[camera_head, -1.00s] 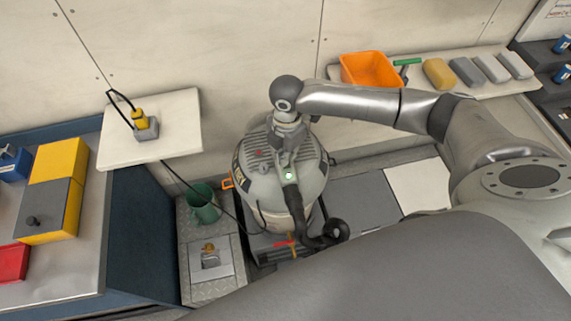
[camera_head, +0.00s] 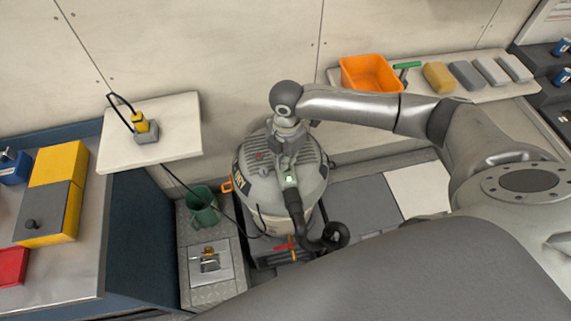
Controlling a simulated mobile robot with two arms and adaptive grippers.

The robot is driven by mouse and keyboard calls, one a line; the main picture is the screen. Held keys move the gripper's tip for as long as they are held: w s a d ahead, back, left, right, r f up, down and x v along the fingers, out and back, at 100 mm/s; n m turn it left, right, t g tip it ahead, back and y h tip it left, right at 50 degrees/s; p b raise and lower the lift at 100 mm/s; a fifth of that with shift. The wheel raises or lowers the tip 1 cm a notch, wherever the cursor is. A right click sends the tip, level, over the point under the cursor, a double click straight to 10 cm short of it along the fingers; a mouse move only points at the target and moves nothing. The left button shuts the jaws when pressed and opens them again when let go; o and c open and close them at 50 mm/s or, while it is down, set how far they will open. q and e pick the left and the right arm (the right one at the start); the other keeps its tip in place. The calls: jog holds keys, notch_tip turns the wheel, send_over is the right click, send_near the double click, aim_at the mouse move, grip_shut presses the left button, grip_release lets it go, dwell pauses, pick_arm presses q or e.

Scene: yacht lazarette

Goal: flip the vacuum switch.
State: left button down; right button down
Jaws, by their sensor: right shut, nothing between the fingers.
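The vacuum (camera_head: 250,192) is a grey, rounded canister standing on the floor in the middle of the view, with a ribbed lid. A small green lit spot (camera_head: 290,178) shows on its top near the base of the black hose (camera_head: 297,212). A small red spot (camera_head: 258,156) shows on the lid to the left. My right gripper (camera_head: 286,161) points down over the lid, shut and empty, just behind the green spot. It hides part of the lid, and I cannot tell whether it touches. The switch itself is not clearly made out. My left gripper is out of view.
A white shelf (camera_head: 178,122) at left holds a grey-yellow plug with a black cord. A green mug (camera_head: 202,212) stands left of the vacuum. An orange bin (camera_head: 369,75) and several blocks sit on the back-right shelf. A workbench (camera_head: 85,250) is at far left.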

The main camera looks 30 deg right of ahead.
jog(key=shift+f+b, duration=0.65)
jog(key=shift+f, duration=1)
dwell(1.0)
jog(key=shift+s+r, duration=0.1)
notch_tip(320, 180, up, 7)
jog(key=p, duration=0.8)
dwell(0.4)
